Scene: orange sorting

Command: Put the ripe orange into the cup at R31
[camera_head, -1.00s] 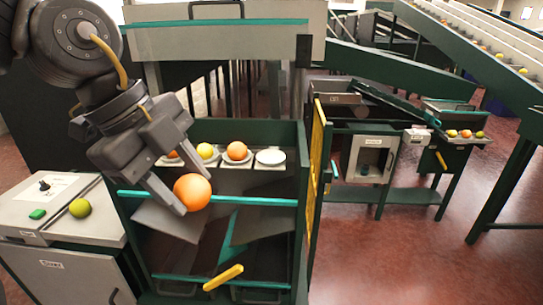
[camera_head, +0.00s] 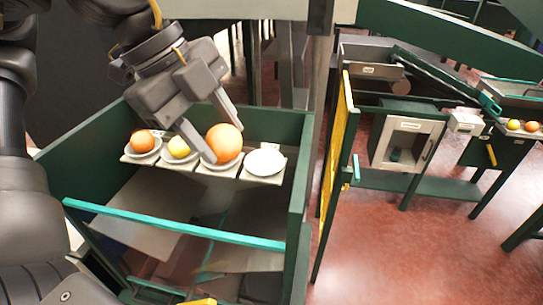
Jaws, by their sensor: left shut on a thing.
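The rightmost cup (camera_head: 265,162) is empty, just right of the held fruit. The leftmost cup holds an orange fruit (camera_head: 142,140). The second cup holds a yellow fruit (camera_head: 179,147). The labels by the cups are too small to read, so I cannot tell which is R31. My right gripper is not in view.
The cups sit inside a green-walled bin with a teal front bar (camera_head: 170,226) and a right wall (camera_head: 299,190). A yellow panel (camera_head: 335,160) stands beyond it. A grey cabinet (camera_head: 408,141) and more fruit (camera_head: 514,125) are farther right. Red floor is open at right.

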